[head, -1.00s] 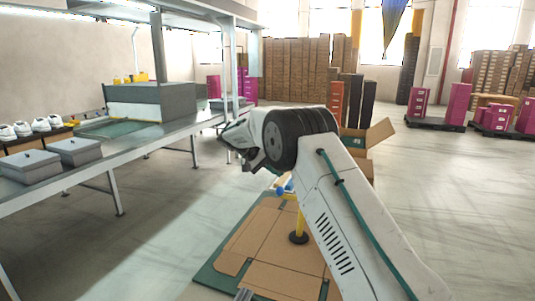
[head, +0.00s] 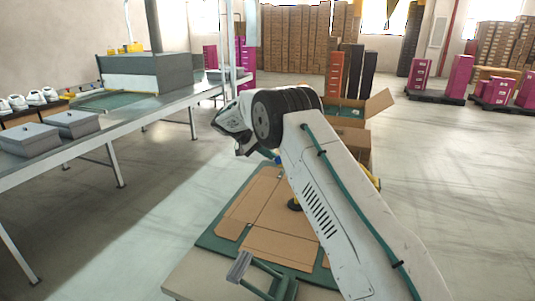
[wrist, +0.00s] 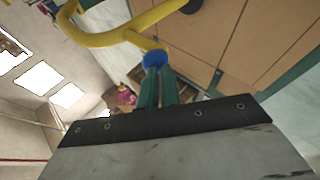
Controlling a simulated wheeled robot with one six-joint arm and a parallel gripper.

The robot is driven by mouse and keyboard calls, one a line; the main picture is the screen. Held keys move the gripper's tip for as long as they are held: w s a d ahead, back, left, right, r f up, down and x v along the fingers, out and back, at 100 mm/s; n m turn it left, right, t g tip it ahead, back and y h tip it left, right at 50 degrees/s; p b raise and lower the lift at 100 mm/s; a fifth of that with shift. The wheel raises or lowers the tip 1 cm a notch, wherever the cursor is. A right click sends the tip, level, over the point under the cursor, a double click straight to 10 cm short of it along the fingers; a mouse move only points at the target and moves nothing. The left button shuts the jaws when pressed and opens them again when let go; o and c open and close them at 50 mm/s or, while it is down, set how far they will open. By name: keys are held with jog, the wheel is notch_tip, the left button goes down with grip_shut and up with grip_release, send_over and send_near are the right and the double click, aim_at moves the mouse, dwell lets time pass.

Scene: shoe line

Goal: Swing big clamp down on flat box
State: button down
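The flat box (head: 258,200) is brown cardboard, laid out flat on a green mat (head: 218,246) in the head view; it also shows at the upper right of the wrist view (wrist: 232,35). The big clamp (wrist: 115,37) is a yellow curved bar with a blue knob (wrist: 154,59). Its dark round pad (head: 294,204) shows over the box beside my arm; I cannot tell if it touches. My gripper (wrist: 155,70) has its teal fingers close together at the blue knob, apparently shut on it.
A grey and teal fixture (head: 240,266) stands at the near edge of the mat. An open carton (head: 360,112) is behind my arm. A long metal bench (head: 105,135) with grey boxes runs along the left.

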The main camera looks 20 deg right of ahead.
jog(key=v, duration=0.7)
jog(key=shift+a+r, duration=0.25)
jog(key=shift+a, duration=0.05)
jog(key=s+a+f+n+y, duration=0.1)
jog(key=s+f+n, duration=0.2)
jog(key=s+f, duration=0.15)
jog(key=s+a+r+n+y, duration=0.1)
jog(key=s+r+n+y, duration=0.15)
jog(key=s+r, duration=0.75)
jog(key=s+a+r+n+y, duration=0.1)
jog(key=s+y, duration=0.2)
jog(key=s, duration=1.5)
jog(key=s+a+r+t+y, duration=0.1)
jog(key=s+r+t+y, duration=0.1)
jog(key=s, duration=2.2)
jog(key=shift+s+m+t+y, duration=0.3)
jog(key=shift+m+t+y, duration=0.15)
jog(key=shift+t, duration=0.55)
